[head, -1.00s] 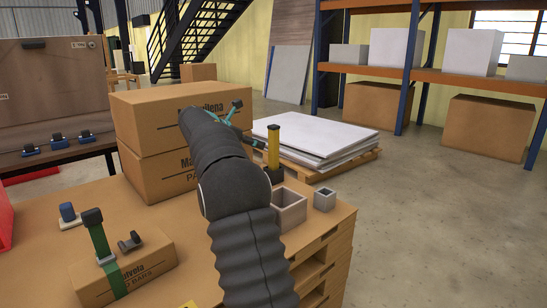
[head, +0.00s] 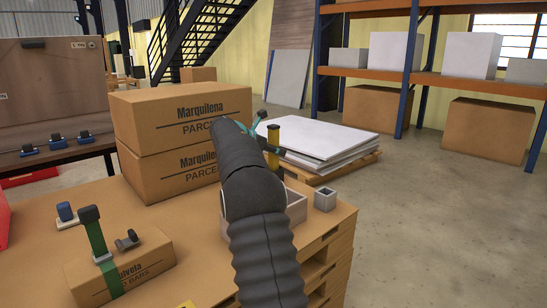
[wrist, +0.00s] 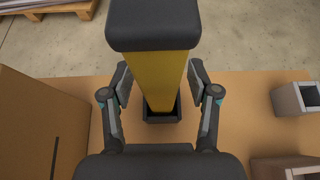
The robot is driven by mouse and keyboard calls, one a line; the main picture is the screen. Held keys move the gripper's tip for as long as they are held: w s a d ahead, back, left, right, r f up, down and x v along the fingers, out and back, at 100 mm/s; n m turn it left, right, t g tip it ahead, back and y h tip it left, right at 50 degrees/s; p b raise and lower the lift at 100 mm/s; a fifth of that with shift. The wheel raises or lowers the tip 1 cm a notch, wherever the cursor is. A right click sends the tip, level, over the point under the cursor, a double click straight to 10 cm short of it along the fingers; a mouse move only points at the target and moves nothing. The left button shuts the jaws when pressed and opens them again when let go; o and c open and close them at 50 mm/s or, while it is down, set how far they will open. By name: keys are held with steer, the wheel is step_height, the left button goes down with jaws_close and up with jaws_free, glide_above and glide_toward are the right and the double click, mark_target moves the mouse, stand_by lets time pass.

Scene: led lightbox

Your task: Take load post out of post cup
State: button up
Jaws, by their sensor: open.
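The load post (head: 273,158) is a yellow post with a wide black cap. In the wrist view the load post (wrist: 158,72) stands upright in the post cup (wrist: 162,117), a black square socket on the wooden top. My gripper (wrist: 160,82) is open, with one finger on each side of the yellow shaft below the cap. Gaps show between the fingers and the shaft.
Stacked cartons (head: 183,120) stand left of my arm; one carton edge (wrist: 35,125) is close in the wrist view. A small grey square tube (head: 325,200) and a larger open grey box (head: 296,208) sit near the right edge. White sheets (head: 325,138) lie on a pallet behind.

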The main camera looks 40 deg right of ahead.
jaws_close()
steer(key=shift+r, duration=0.1)
